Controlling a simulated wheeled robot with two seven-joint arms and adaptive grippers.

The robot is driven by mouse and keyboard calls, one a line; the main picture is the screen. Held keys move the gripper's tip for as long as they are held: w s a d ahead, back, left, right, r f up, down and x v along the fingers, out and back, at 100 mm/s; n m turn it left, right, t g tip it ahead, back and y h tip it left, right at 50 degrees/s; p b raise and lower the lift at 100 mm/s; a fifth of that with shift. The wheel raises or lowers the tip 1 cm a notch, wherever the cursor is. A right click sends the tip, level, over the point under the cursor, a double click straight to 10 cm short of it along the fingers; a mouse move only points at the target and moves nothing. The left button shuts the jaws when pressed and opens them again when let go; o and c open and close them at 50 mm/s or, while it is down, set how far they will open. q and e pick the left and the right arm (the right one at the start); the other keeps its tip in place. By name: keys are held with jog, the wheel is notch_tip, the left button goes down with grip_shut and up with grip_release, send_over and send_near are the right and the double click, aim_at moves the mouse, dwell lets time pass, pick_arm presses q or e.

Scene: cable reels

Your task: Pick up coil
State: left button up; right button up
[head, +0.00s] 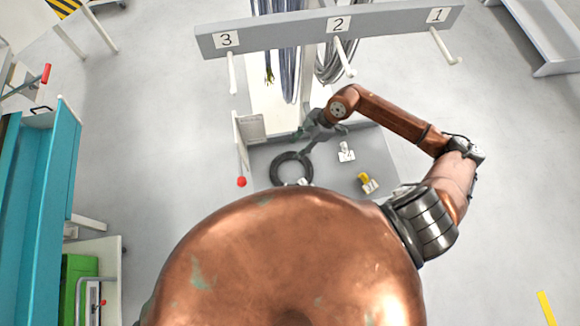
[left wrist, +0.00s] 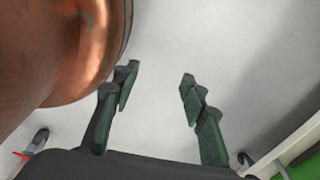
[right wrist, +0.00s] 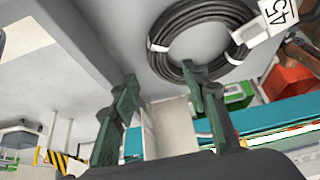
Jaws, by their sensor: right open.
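A black cable coil (head: 279,166) lies on the grey table (head: 375,155) in front of me, near its left side. My right gripper (head: 302,146) is open at the coil's far right edge. In the right wrist view one finger of the right gripper (right wrist: 160,92) overlaps the coil's rim; I cannot tell if they touch. My left gripper (left wrist: 153,85) is open and empty over bare floor; it does not show in the head view.
A grey rack bar (head: 280,36) with pegs marked 1, 2 and 3 stands behind the table, with cables hanging from it. A teal bench (head: 40,190) is at left.

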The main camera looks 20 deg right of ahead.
aim_at(289, 154)
jog(key=x, duration=0.2)
jog(key=shift+a+f, duration=0.15)
jog(key=shift+f, duration=0.25)
jog(key=x, duration=0.2)
jog(key=shift+w+a+f, duration=0.1)
jog(key=shift+f, duration=0.15)
jog(key=c, duration=1.1)
pick_arm(q)
jog(key=shift+a+f, duration=0.1)
jog(key=shift+a, duration=0.05)
pick_arm(e)
grip_shut()
pick_arm(q)
jog(key=shift+w, duration=0.15)
pick_arm(e)
jog(key=shift+r, duration=0.1)
